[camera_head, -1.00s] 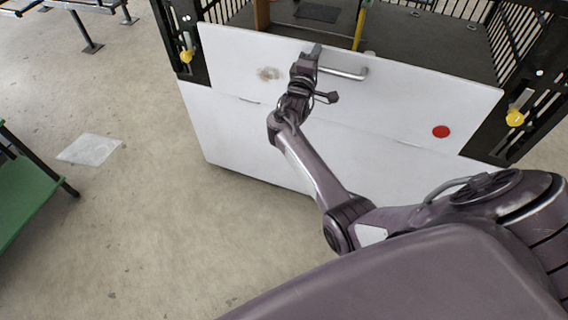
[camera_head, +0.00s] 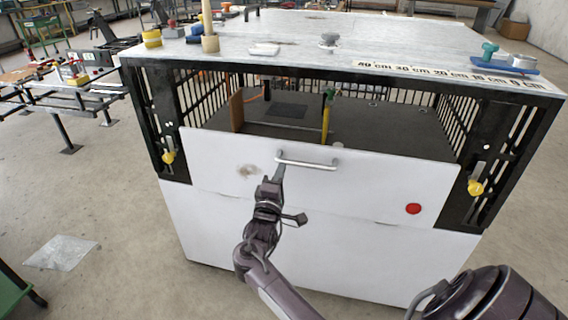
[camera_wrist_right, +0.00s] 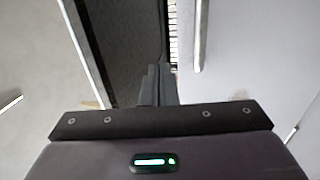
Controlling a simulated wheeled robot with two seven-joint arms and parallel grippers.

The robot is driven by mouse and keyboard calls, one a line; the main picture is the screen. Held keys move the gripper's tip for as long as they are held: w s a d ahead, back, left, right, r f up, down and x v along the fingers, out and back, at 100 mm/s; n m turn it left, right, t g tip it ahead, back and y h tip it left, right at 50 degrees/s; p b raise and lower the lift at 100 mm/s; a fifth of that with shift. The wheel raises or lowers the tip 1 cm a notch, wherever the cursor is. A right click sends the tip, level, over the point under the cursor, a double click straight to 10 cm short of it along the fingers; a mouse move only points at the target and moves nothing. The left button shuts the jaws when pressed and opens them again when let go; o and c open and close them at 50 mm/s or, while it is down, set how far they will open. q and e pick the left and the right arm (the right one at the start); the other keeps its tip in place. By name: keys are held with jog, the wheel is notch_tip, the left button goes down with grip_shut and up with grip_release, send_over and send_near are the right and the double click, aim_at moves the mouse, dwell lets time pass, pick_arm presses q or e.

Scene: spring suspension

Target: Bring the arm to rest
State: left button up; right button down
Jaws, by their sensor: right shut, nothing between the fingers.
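My right gripper (camera_head: 280,173) is shut and empty. In the head view its fingertips overlap the left end of the silver bar handle (camera_head: 318,164) on the white front panel (camera_head: 350,188). I cannot tell whether they touch it. In the right wrist view the closed fingers (camera_wrist_right: 158,84) point away from the wrist, with a dark strip and pale surfaces beyond them. My right arm (camera_head: 262,238) reaches up from the lower right, in front of the panel. My left gripper is not in view.
The panel belongs to a black-framed bench (camera_head: 500,150) with open barred sides and a dark inner shelf (camera_head: 385,125). Yellow knobs (camera_head: 475,187) sit at its sides. Small items, including a blue tool (camera_head: 505,66), lie on top.

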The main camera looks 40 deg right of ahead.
jog(key=shift+r+v, duration=0.25)
jog(key=shift+v, duration=0.95)
